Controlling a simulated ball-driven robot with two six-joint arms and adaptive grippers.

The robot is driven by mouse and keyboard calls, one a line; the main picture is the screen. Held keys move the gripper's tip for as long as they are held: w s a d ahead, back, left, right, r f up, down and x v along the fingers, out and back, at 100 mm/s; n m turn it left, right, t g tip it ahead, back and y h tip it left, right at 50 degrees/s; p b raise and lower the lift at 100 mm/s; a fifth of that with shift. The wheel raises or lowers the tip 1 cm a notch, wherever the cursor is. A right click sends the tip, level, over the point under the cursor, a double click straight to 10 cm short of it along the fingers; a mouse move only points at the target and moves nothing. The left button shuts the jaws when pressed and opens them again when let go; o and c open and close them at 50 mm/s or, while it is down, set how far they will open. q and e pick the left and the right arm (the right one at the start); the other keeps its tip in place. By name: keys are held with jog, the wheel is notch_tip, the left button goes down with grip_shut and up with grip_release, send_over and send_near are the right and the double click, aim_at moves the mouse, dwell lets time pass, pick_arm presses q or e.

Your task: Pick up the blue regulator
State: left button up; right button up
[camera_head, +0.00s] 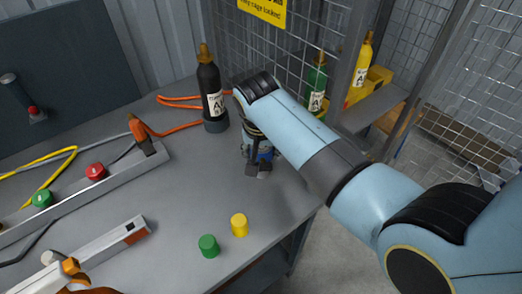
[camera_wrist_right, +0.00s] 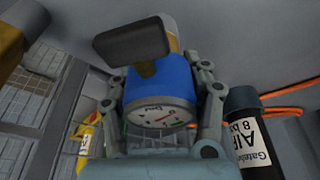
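The blue regulator (camera_wrist_right: 160,82) fills the middle of the right wrist view, with a round white gauge (camera_wrist_right: 161,116) facing the camera and a dark knob (camera_wrist_right: 132,43) at its top. In the head view the regulator (camera_head: 266,154) is mostly hidden by my right gripper (camera_head: 258,168), at the right part of the bench. In the wrist view the fingers of my right gripper (camera_wrist_right: 162,78) flank the blue body on both sides and appear to be closed against it. Whether the regulator touches the bench is hard to tell.
A black bottle (camera_head: 211,92) stands just behind the right gripper, with an orange hose (camera_head: 178,130) beside it. Green (camera_head: 208,245) and yellow (camera_head: 239,225) caps stand near the bench's front edge. A wire mesh cage (camera_head: 285,50) rises behind. The bench between holds free room.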

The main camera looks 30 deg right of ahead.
jog(key=c, duration=0.6)
jog(key=shift+r, duration=0.4)
jog(key=r, duration=0.3)
jog(key=shift+s+d+r, duration=0.15)
jog(key=shift+d+r, duration=0.1)
jog(key=shift+r, duration=0.05)
jog(key=s+d+r, duration=0.6)
jog(key=s+d, duration=0.1)
jog(key=d, duration=0.1)
jog(key=shift+d+r, duration=0.25)
jog(key=shift+r, duration=0.05)
